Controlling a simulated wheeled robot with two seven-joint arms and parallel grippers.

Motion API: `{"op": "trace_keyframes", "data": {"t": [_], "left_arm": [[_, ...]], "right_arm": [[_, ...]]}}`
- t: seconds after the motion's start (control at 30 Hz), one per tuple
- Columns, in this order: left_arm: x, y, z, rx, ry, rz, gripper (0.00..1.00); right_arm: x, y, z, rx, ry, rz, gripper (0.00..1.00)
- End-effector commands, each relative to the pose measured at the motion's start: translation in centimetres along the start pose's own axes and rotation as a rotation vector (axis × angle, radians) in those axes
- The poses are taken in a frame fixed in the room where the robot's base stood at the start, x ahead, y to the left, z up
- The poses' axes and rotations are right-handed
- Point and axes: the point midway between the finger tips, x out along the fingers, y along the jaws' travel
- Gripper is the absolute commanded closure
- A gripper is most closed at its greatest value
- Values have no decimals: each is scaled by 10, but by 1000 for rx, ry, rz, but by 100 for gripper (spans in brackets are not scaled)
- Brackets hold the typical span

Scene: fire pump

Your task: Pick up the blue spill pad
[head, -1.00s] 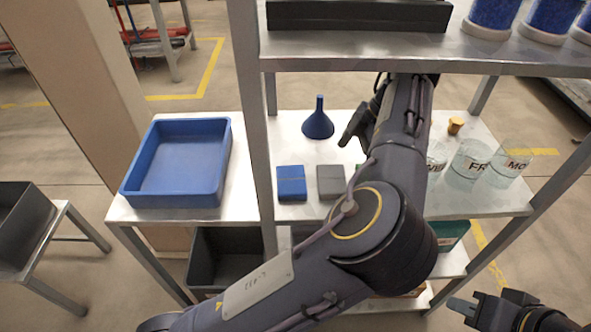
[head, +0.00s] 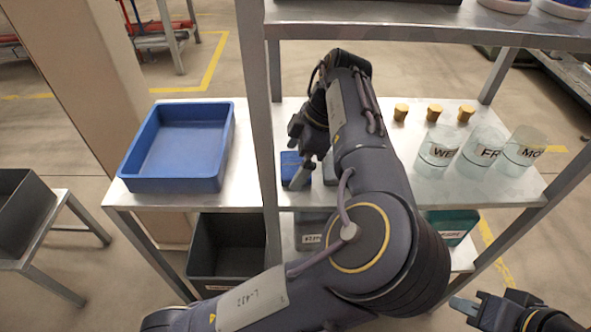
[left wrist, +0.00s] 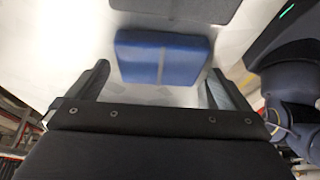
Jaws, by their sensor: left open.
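The blue spill pad (head: 288,160) lies flat on the shelf and is partly covered by my left gripper in the head view. In the left wrist view the pad (left wrist: 160,57) is a blue block with a line across its middle. My left gripper (head: 302,176) is over the pad, with its fingers spread. In the left wrist view the open fingers (left wrist: 160,88) flank the pad's near side, and nothing is between their tips. My right gripper (head: 472,303) is at the lower right, away from the shelf; its jaw opening is unclear.
A grey pad (head: 329,172) lies beside the blue one, mostly hidden. A blue tray (head: 180,184) stands to the left past a shelf post (head: 257,100). Labelled clear beakers (head: 480,147) and small orange pieces (head: 434,113) stand to the right. An upper shelf (head: 420,32) overhangs.

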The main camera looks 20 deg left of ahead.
Motion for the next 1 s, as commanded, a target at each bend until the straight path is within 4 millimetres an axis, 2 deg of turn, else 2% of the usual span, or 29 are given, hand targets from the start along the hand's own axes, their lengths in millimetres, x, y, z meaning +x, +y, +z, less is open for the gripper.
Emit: {"op": "trace_keyframes", "data": {"t": [0.1,0.33,0.63,1.0], "left_arm": [[8,0,0,0,0,0,0],[8,0,0,0,-1,1,1],[8,0,0,0,-1,1,40],[5,2,-4,0,-1,1,41]], "right_arm": [[2,1,1,0,0,0,81],[2,1,1,0,0,0,81],[2,1,1,0,0,0,81],[-2,-1,-1,0,0,0,81]]}}
